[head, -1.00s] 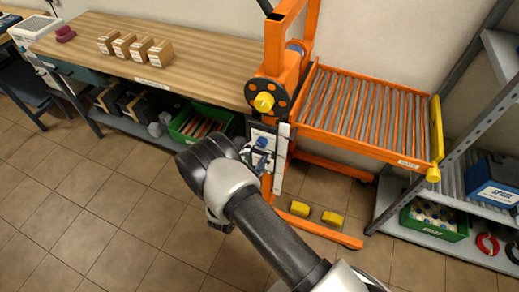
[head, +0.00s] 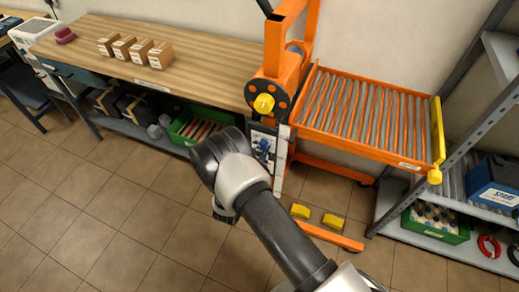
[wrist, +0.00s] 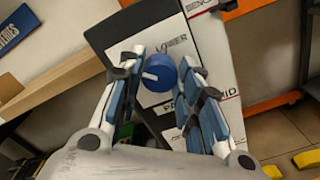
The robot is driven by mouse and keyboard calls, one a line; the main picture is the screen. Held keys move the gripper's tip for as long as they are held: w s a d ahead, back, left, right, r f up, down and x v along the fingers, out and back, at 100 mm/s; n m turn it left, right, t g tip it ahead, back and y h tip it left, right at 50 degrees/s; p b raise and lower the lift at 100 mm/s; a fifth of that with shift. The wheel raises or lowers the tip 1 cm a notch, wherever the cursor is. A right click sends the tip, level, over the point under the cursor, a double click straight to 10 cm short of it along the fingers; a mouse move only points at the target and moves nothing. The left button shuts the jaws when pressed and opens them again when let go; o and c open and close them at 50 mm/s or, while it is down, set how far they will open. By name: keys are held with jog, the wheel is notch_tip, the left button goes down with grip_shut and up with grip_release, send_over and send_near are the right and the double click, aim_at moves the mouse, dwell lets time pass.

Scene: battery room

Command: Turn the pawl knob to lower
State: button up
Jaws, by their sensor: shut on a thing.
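The blue pawl knob (wrist: 158,73) sits on a dark and white label panel (wrist: 207,40) in the wrist view. A white mark on the knob's face points to the left. The word above the knob appears to read LOWER; other lettering below is partly covered. My gripper (wrist: 162,82) has its blue-padded fingers on either side of the knob and is shut on it. In the head view the panel (head: 285,150) hangs on the orange lift's post, below the winch disc with its yellow knob (head: 264,103). My arm hides much of my gripper there.
The orange lift's roller platform (head: 360,112) extends right of the post. Yellow blocks (head: 333,221) sit near its base leg. A wooden bench (head: 170,62) with small boxes stands at left, a grey shelf (head: 432,238) at right. Tiled floor lies clear at front left.

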jog(key=c, duration=0.4)
jog(key=m+b, duration=0.2)
jog(key=m, duration=0.2)
jog(key=shift+f+m, duration=0.15)
jog(key=shift+m, duration=0.25)
jog(key=m+b, duration=0.1)
jog(key=m, duration=0.2)
jog(key=shift+m+b, duration=0.3)
jog(key=m, duration=0.9)
jog(key=shift+m, duration=0.4)
